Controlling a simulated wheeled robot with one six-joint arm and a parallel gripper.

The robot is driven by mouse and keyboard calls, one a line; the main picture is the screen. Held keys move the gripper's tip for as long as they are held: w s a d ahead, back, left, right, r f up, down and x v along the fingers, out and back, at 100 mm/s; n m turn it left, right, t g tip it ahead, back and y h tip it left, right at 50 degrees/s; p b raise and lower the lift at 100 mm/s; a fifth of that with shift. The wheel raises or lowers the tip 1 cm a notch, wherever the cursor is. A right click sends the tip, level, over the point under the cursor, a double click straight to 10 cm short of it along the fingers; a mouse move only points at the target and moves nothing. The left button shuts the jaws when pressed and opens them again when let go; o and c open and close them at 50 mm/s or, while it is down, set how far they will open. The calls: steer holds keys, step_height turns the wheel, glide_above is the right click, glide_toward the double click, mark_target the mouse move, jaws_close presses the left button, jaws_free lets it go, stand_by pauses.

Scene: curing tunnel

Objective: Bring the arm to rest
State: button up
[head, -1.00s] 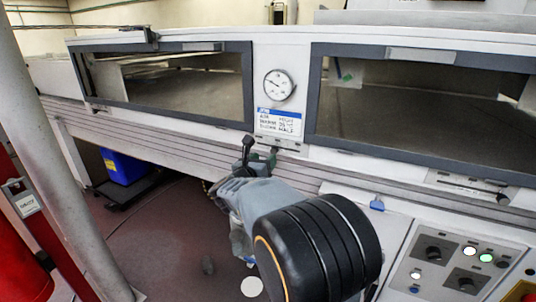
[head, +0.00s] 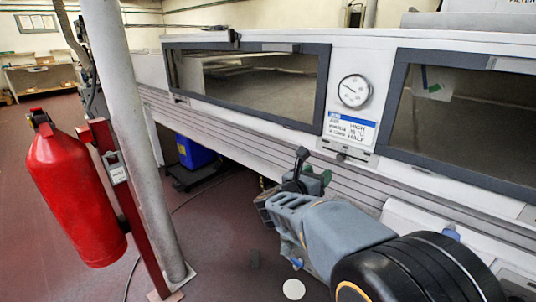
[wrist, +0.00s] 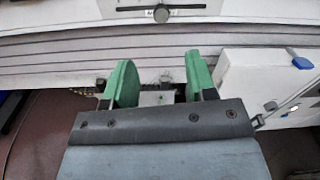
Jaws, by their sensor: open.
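My gripper (head: 318,180) is near the middle of the head view, in front of the tunnel's ribbed lower side. My grey and black arm reaches toward it from the lower right. In the wrist view, the two green fingers of my gripper (wrist: 162,82) stand apart with nothing held between them. The ribbed side (wrist: 60,55) lies beyond the fingers. In the head view, the black part beside the fingers hides some of that side, and I cannot tell the gap between gripper and tunnel.
The tunnel has windows (head: 250,82), a round gauge (head: 354,91) and a slotted plate with a knob (wrist: 161,13). A grey post (head: 135,140) and red extinguisher (head: 72,195) stand left. A blue bin (head: 194,152) is under the tunnel. A white cabinet (wrist: 262,80) is right of the fingers.

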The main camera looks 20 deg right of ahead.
steer(key=w+a+r+n+t+y+p, duration=0.1)
steer(key=a+r+n+t+y+p, duration=0.35)
steer(key=n, duration=0.75)
steer(key=w+a+r+n+t+y+p, duration=0.1)
steer(key=a+r+n+t+y+p, duration=0.1)
steer(key=a+r+n+y+p, duration=0.65)
steer(key=s+a+f+n+g+y+p, duration=0.1)
steer(key=s+a+n+g+p, duration=0.1)
steer(key=s+n+g+p, duration=0.3)
steer(key=s+a+f+n+g+y+p, duration=0.1)
steer(key=s+n+g+p, duration=0.5)
steer(key=s+n, duration=0.7)
steer(key=a+n+y, duration=0.1)
steer(key=n, duration=0.7)
steer(key=shift+s, duration=0.15)
steer(key=shift+n, duration=0.25)
